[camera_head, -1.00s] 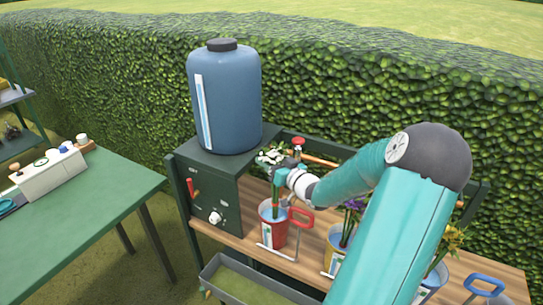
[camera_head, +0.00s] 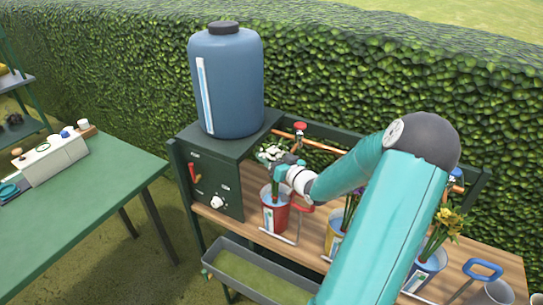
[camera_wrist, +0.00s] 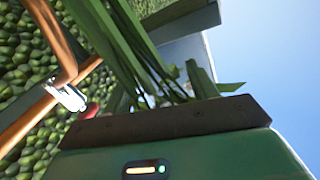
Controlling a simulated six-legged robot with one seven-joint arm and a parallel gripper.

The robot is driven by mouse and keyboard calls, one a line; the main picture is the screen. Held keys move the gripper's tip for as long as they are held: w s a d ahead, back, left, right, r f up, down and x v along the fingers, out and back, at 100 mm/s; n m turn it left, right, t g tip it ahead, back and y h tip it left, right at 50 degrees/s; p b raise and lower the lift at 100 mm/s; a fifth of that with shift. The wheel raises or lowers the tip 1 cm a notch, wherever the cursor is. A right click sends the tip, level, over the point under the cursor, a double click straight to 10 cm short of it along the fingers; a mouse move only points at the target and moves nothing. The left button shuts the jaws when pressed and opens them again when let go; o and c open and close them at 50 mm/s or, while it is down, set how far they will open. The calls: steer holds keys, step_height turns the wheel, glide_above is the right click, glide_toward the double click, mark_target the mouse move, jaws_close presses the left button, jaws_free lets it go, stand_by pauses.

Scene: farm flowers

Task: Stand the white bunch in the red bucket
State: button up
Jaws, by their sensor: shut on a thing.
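The white bunch (camera_head: 271,153) has white blooms and green stems, and it stands roughly upright over the red bucket (camera_head: 274,217) in the head view. My gripper (camera_head: 277,173) is shut on the stems just below the blooms. The stems run down to the bucket's mouth, and their lower ends are hidden by its wall. I cannot tell whether they touch the bottom. In the wrist view the green stems (camera_wrist: 125,45) rise past the dark edge of my gripper (camera_wrist: 165,118), and the blooms are out of that view.
A blue water tank (camera_head: 228,80) stands on a dark green cabinet (camera_head: 215,175) to the left of the bucket. A grey trough (camera_head: 255,275) lies in front, and a copper pipe (camera_head: 325,146) runs behind.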

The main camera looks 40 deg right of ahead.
steer(key=o, duration=1.7)
steer(key=shift+s+d+f, duration=0.15)
steer(key=shift+s+d, duration=0.2)
steer(key=shift+d, duration=0.15)
steer(key=shift+s, duration=0.1)
steer(key=s, duration=0.4)
steer(key=s+a, duration=0.1)
steer(key=s, duration=0.3)
steer(key=s+a, duration=0.1)
steer(key=s, duration=0.4)
steer(key=shift+a, duration=0.25)
steer(key=shift+w, duration=0.1)
